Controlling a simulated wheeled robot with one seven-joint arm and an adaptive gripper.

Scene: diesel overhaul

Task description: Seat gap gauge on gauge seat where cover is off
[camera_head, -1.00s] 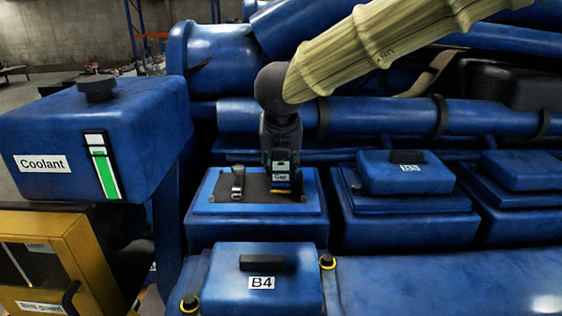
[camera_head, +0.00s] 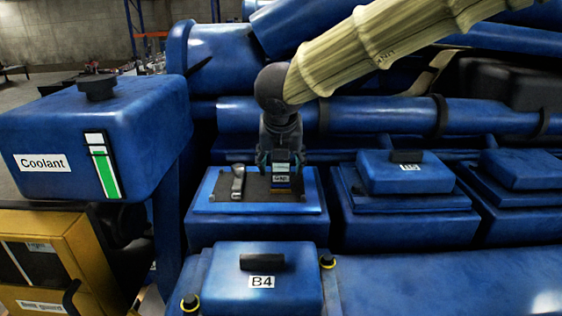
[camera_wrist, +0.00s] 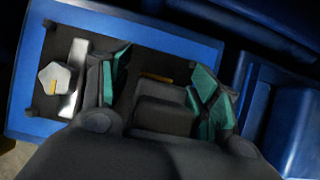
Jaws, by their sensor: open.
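The gap gauge (camera_head: 282,179), a small dark block labelled "Gap", stands upright on the dark open top (camera_head: 258,192) of the leftmost blue housing (camera_head: 250,231), whose cover is off. My gripper (camera_head: 280,160) is over the gauge from above and open. In the wrist view, my gripper's green-padded fingers (camera_wrist: 163,84) are on either side of the gauge (camera_wrist: 165,115), with gaps visible. The gauge's underside and the seat beneath it are hidden. The B4 cover (camera_head: 262,284) sits in front of the housing.
A silver metal part (camera_head: 238,183) lies on the dark top left of the gauge; it also shows in the wrist view (camera_wrist: 70,85). Closed blue covers (camera_head: 405,177) stand to the right. A coolant tank (camera_head: 95,140) is at the left, and a blue pipe (camera_head: 400,117) runs behind.

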